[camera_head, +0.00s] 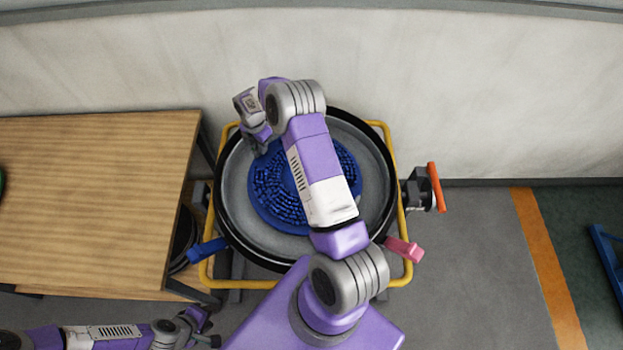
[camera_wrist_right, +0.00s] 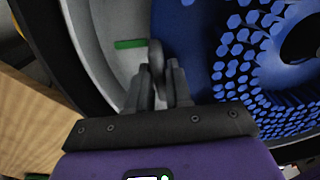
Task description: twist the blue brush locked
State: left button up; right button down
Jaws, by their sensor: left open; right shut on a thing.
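The blue brush (camera_head: 272,200) is a round disc with blue bristle tufts, lying inside the round grey tank with a black rim (camera_head: 221,205). My right arm crosses over it and hides part of it. My right gripper (camera_head: 262,148) is at the brush's upper left edge. In the right wrist view the brush (camera_wrist_right: 232,70) fills the right side, and the gripper (camera_wrist_right: 160,80) is shut on a grey rounded tab (camera_wrist_right: 156,54) at the brush's edge. A green mark (camera_wrist_right: 130,44) shows left of the tab. My left gripper (camera_head: 208,328) is open at the lower left, away from the tank.
A yellow frame (camera_head: 408,240) surrounds the tank, with a blue handle (camera_head: 207,250) at left and a pink handle (camera_head: 404,249) at right. An orange lever (camera_head: 436,187) stands further right. A wooden table (camera_head: 90,200) is close on the left; a wall is behind.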

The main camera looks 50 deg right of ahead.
jog(key=shift+d+f, duration=0.15)
jog(key=shift+f, duration=0.3)
jog(key=c, duration=1.6)
grip_release()
jog(key=shift+d, duration=0.1)
jog(key=o, duration=0.5)
pick_arm(q)
jog(key=shift+f, duration=0.55)
pick_arm(e)
jog(key=shift+o, duration=0.3)
jog(key=shift+f, duration=0.1)
notch_tip(320, 180, up, 9)
jog(key=p, duration=0.5)
pick_arm(q)
notch_tip(320, 180, up, 5)
jog(key=shift+r, duration=0.2)
pick_arm(e)
jog(key=shift+r, duration=0.2)
